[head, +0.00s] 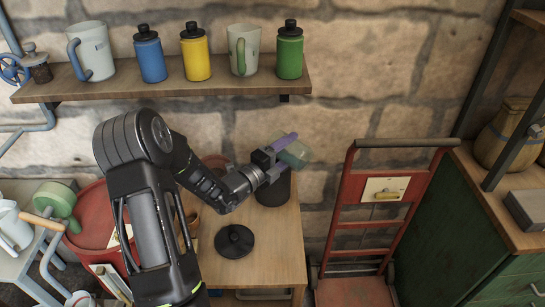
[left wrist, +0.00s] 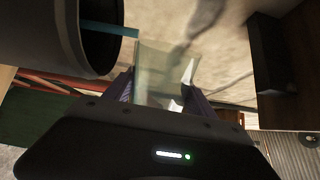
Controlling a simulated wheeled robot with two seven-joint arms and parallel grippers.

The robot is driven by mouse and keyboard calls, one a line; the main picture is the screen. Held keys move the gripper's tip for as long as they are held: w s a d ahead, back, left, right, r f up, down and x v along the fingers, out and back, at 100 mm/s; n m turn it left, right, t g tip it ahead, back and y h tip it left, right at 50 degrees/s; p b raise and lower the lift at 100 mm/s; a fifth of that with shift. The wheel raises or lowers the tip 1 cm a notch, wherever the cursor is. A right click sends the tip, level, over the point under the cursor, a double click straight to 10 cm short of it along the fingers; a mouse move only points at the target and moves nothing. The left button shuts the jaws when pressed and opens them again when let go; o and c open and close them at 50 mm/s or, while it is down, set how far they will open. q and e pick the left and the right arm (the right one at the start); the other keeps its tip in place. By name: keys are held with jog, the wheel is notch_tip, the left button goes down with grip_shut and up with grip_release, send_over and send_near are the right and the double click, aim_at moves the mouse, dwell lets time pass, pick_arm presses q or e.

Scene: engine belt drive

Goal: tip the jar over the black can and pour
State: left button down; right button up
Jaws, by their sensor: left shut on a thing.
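The jar (head: 294,153) is clear, pale green and tilted in the head view. My left gripper (head: 282,158) is shut on it, with purple fingers on either side. The black can (head: 273,191) stands on the wooden table just below the jar, partly hidden by the gripper. In the left wrist view the jar (left wrist: 160,72) sits between the fingers, and the can (left wrist: 62,38) is beside it with its dark mouth towards the jar. A thin teal strip (left wrist: 108,30) spans from the jar's edge to the can's mouth; it looks like liquid. My right gripper is not in view.
A black lid (head: 234,241) lies on the wooden table (head: 275,245). A shelf (head: 150,88) with mugs and bottles hangs above. A red hand truck (head: 375,205) stands to the right, and a red drum (head: 95,225) to the left.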

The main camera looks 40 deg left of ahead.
pick_arm(q)
jog(key=shift+a+r+n+p, duration=0.15)
jog(key=shift+r+n+p, duration=0.1)
jog(key=shift+n+p, duration=0.35)
jog(key=m+b, duration=0.1)
jog(key=b, duration=0.1)
jog(key=d+f+m+b, duration=0.1)
jog(key=m+b, duration=0.1)
jog(key=d+m+b, duration=0.1)
jog(key=b, duration=0.1)
jog(key=shift+s+f+b, duration=0.15)
jog(key=shift+f+b, duration=0.2)
jog(key=shift+f, duration=0.05)
jog(key=shift+d+r+m+p, duration=0.25)
jog(key=shift+r+m+p, duration=0.1)
jog(key=shift+r, duration=0.15)
jog(key=shift+a+r, duration=0.1)
jog(key=shift+a, duration=0.05)
